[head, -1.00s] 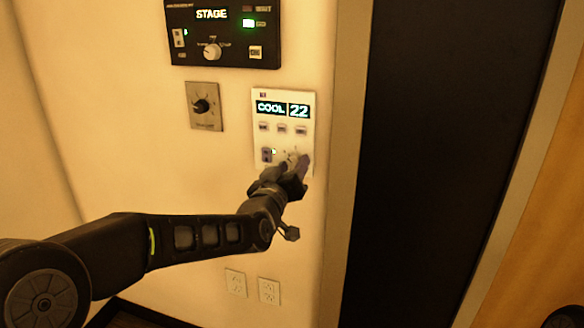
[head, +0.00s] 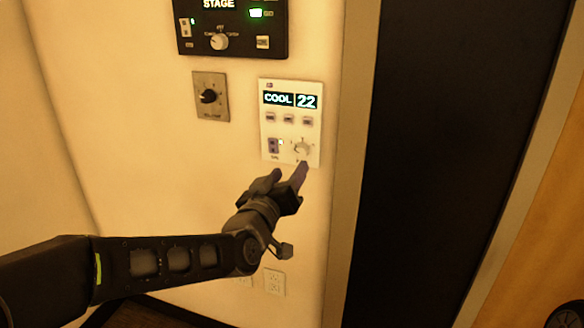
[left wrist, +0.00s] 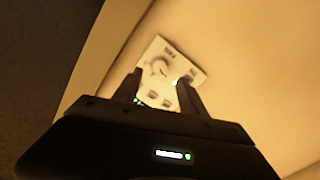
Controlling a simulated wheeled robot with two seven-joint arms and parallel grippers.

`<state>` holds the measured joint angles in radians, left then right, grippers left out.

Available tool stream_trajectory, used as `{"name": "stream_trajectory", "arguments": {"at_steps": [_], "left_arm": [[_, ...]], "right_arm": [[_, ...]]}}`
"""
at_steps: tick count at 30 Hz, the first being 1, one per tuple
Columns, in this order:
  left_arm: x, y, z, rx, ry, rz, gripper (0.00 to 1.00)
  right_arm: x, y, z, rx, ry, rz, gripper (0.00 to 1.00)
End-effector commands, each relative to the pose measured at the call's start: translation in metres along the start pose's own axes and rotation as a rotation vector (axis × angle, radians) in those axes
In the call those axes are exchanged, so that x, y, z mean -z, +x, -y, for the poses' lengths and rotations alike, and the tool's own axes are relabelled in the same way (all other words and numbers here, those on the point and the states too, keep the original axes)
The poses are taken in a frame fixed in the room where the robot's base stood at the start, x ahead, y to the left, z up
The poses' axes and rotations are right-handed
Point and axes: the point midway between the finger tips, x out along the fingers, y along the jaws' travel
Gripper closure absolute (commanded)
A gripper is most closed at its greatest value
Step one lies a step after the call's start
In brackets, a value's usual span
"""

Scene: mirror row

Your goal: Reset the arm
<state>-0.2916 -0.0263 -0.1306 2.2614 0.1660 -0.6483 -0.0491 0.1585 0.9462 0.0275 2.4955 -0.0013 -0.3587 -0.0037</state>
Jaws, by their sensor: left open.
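My left arm comes in from the left in the head view. Its gripper (head: 288,176) is open and empty, just below and in front of a white thermostat panel (head: 268,128). The panel's display reads COOL 22, with a row of small buttons, a switch and a round knob (head: 302,148) below it. In the left wrist view, the two fingers (left wrist: 160,88) stand apart, with the panel (left wrist: 152,50) beyond and between them. The fingers hide part of the panel there. My right gripper is not in view.
A black panel (head: 285,48) reading STAGE, with a knob and green light, is above. A grey dial plate (head: 211,104) is left of the thermostat. Wall outlets (head: 274,283) are lower down. A door frame (head: 352,120) and a dark door panel (head: 440,140) are at right.

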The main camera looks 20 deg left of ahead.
Motion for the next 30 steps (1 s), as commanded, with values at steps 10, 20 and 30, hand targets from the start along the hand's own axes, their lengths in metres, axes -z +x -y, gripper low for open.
{"name": "stream_trajectory", "arguments": {"at_steps": [10, 20, 30], "left_arm": [[-0.002, -0.001, 0.000, 0.000, -0.002, 0.007, 0.51], [-0.122, -0.010, 0.002, -0.017, 0.048, 0.291, 0.51], [-0.371, -0.107, 0.067, 0.066, 0.079, 0.881, 0.51]], "right_arm": [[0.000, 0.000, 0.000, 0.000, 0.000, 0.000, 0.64], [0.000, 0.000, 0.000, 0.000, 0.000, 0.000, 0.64], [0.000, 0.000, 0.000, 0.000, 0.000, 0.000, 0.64]]}}
